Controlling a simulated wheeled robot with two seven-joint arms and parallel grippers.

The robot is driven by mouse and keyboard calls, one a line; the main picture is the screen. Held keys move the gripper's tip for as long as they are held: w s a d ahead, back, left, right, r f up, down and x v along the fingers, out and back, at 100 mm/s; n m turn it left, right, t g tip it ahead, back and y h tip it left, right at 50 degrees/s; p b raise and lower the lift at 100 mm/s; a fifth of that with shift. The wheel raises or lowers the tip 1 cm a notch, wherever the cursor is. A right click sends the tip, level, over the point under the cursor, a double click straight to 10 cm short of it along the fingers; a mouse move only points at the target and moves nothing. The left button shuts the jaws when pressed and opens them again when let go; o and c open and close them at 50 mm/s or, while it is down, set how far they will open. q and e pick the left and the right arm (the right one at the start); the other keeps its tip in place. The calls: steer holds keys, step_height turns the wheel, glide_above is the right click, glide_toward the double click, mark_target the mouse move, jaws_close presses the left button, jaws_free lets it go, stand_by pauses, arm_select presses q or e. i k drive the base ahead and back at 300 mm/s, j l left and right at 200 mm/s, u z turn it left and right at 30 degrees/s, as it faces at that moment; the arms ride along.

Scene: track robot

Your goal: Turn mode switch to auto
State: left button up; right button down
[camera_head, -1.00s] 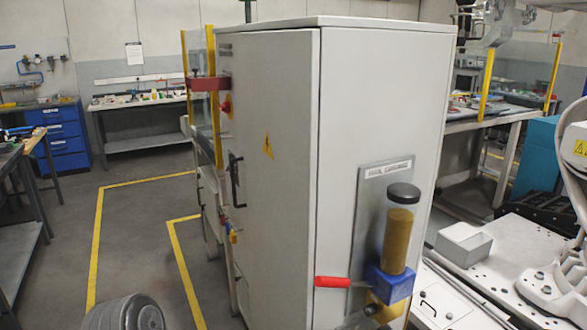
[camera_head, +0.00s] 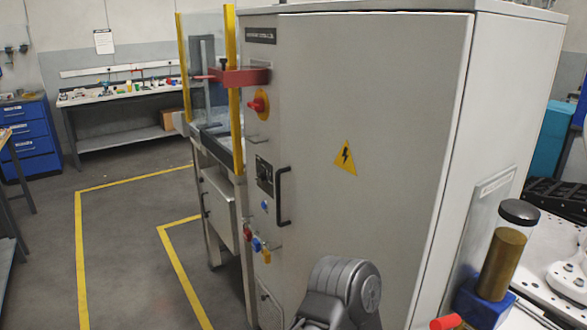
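A grey electrical cabinet (camera_head: 390,110) fills the middle of the view. Its front carries a red rotary switch on a yellow plate (camera_head: 258,104) at the upper left. Below is a small dark panel (camera_head: 264,174), with a blue button (camera_head: 264,205) under it. I cannot tell which control is the mode switch, nor read any auto marking. A grey rounded arm link of mine shows at the bottom, in front of the cabinet's lower part. Neither gripper is in view.
A black door handle (camera_head: 283,197) and small padlock-like tags (camera_head: 257,243) stick out from the cabinet front. A yellow-posted guard (camera_head: 235,90) stands behind its left edge. A brown cylinder on a blue base (camera_head: 500,262) is at the right. Floor at left is clear.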

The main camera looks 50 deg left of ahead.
mark_target(262, 177)
steer(key=k+j, duration=0.1)
steer(key=j, duration=0.35)
steer(key=j+z, duration=0.1)
steer(key=j, duration=0.3)
steer(key=k+j, duration=0.15)
steer(key=j, duration=0.3)
steer(key=k+j+z, duration=0.1)
steer(key=j, duration=0.3)
steer(key=k+j, duration=0.1)
steer(key=j, duration=0.3)
steer(key=k+j+z, duration=0.1)
steer(key=j, duration=0.35)
